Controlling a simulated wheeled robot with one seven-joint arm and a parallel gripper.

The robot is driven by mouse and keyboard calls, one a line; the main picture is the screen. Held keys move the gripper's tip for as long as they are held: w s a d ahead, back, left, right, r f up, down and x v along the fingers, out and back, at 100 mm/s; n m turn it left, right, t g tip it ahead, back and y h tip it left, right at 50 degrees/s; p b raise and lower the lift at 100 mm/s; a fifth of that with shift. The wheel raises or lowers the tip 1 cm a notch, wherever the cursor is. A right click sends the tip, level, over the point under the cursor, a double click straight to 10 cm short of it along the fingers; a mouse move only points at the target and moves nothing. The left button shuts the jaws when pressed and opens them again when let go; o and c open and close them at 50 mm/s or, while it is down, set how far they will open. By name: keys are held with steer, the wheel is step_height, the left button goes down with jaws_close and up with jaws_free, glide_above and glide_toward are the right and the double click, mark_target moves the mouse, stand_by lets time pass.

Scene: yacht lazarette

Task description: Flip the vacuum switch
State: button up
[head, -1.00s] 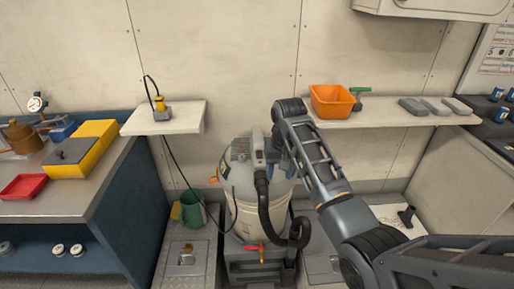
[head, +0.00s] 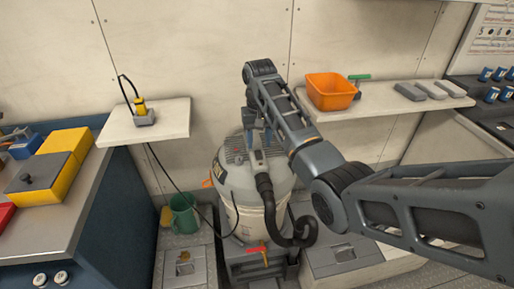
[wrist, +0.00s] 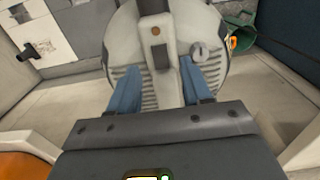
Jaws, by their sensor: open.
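The vacuum (head: 235,195) is a pale drum with a grey lid and a black hose, standing upright on a dark base. In the wrist view its round top (wrist: 212,75) shows a pale raised handle (wrist: 170,40) down the middle. A small brown button-like spot (wrist: 155,31) is on the handle and a silver knob (wrist: 198,50) sits to its right; I cannot tell which is the switch. My gripper (wrist: 160,68) is open and points down over the lid, one blue finger on each side of the handle. Contact cannot be told. In the head view my gripper (head: 258,137) is partly hidden by my arm.
A shelf to the right holds an orange bin (head: 331,92) and grey blocks (head: 430,91). A small shelf (head: 170,121) with a yellow plug is at left. A green bucket (head: 184,215) stands beside the vacuum. A workbench (head: 80,195) is at far left.

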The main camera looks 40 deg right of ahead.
mark_target(259, 156)
steer(key=shift+f, duration=2.2)
jaws_close()
